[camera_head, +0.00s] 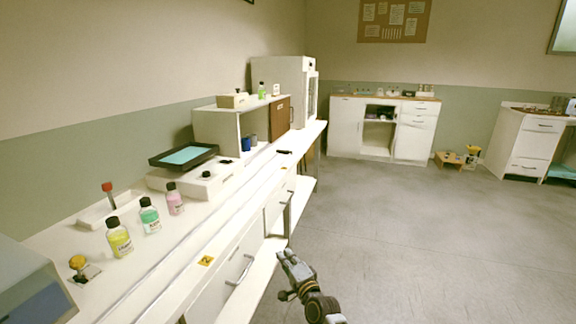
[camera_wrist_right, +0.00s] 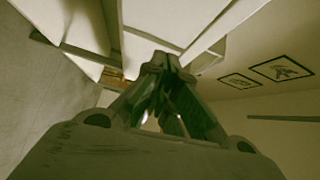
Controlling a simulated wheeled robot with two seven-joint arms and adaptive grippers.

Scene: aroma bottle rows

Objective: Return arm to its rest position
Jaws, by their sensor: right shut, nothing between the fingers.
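My right gripper (camera_head: 287,258) is beside the front of the long white bench, over the floor and clear of the bench top. Its fingers (camera_wrist_right: 165,62) are closed together in the right wrist view, with nothing between them. My left gripper is not in view. On the bench stand a yellow bottle (camera_head: 119,240), a green bottle (camera_head: 149,217) and a pink bottle (camera_head: 174,201), all upright with dark caps, in a slanting row.
The bench (camera_head: 225,217) runs along the left wall, with drawer handles (camera_head: 241,270) sticking out near my right gripper. A black tray (camera_head: 158,160) sits behind the bottles. A white cabinet (camera_head: 347,127) stands at the back. The grey floor (camera_head: 430,230) to the right is clear.

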